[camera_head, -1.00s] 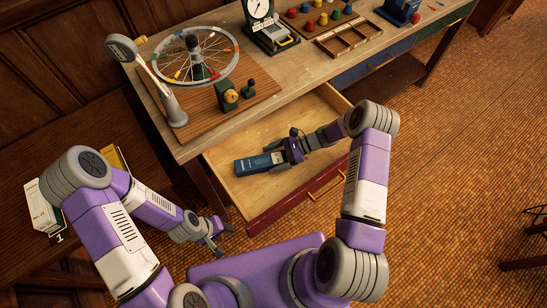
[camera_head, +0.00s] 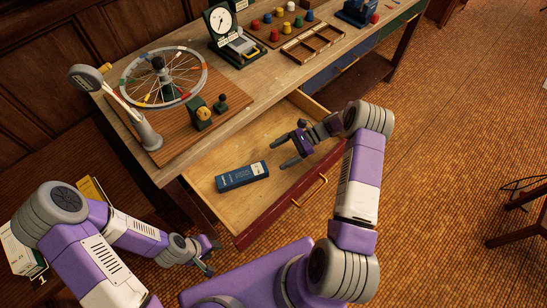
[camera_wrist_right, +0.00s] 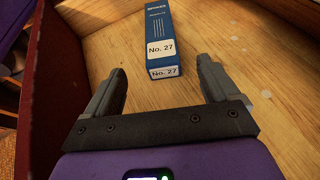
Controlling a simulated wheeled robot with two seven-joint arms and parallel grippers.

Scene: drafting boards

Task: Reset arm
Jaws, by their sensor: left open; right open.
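My right gripper (camera_head: 286,153) is open and empty over the open drawer (camera_head: 278,125) of the workbench. A blue box (camera_head: 242,176) lies in the drawer, a little to the left of and apart from the right gripper's fingers. In the right wrist view the box (camera_wrist_right: 155,32) lies ahead of the two spread fingers, its end label reading "No. 27". My left gripper (camera_head: 213,258) is open and empty, low on the left, in front of the bench and outside the drawer.
The bench top holds a spoked wheel (camera_head: 164,77) on a wooden board, a dial gauge (camera_head: 223,25) and several coloured spools beside an empty divided tray (camera_head: 314,44). A white box (camera_head: 20,255) stands at the far left. The floor at right is mostly clear.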

